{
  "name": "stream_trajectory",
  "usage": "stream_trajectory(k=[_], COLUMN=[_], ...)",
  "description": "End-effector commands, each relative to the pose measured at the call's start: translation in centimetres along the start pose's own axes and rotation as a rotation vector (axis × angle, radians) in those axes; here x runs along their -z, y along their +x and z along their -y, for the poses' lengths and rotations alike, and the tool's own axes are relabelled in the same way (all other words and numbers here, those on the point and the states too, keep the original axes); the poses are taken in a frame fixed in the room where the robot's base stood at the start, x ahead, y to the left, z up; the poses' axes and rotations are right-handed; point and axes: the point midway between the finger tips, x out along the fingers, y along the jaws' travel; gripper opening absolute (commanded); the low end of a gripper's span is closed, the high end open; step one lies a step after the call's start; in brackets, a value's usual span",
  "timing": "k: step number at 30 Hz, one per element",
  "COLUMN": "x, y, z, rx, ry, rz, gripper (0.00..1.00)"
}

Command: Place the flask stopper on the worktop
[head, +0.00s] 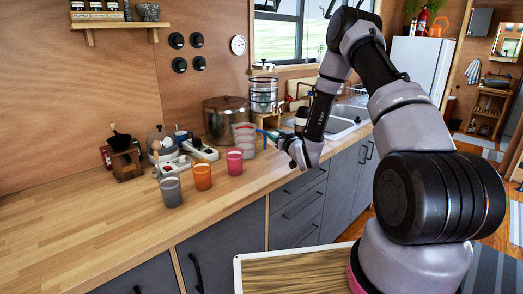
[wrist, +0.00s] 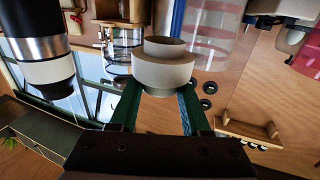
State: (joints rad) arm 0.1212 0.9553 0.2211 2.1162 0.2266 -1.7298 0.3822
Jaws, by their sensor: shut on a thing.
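My gripper (wrist: 160,92) is shut on the flask stopper (wrist: 163,68), a pale beige stepped round piece between the green fingertips in the wrist view. In the head view my gripper (head: 268,135) is over the back part of the wooden worktop (head: 95,215), near a clear stacked container; the stopper is too small to make out there. A steel and black flask (wrist: 38,60) with a pale band shows at the left of the wrist view. I cannot tell the stopper's exact height above the worktop.
Grey (head: 171,192), orange (head: 202,176) and pink (head: 235,161) cups stand left of my gripper. The sink (head: 345,118) is to the right. The worktop's front left is clear.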

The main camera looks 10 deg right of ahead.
Motion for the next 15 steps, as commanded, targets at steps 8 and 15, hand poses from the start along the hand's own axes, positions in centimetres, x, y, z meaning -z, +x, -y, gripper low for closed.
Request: stream_trajectory(k=[8,15], x=[-4.0,-6.9], y=[0.0,0.0], z=[0.0,0.1], rx=[0.000,0.001], ry=[-0.001,0.001], rz=[0.000,0.002], gripper=[0.00,0.00])
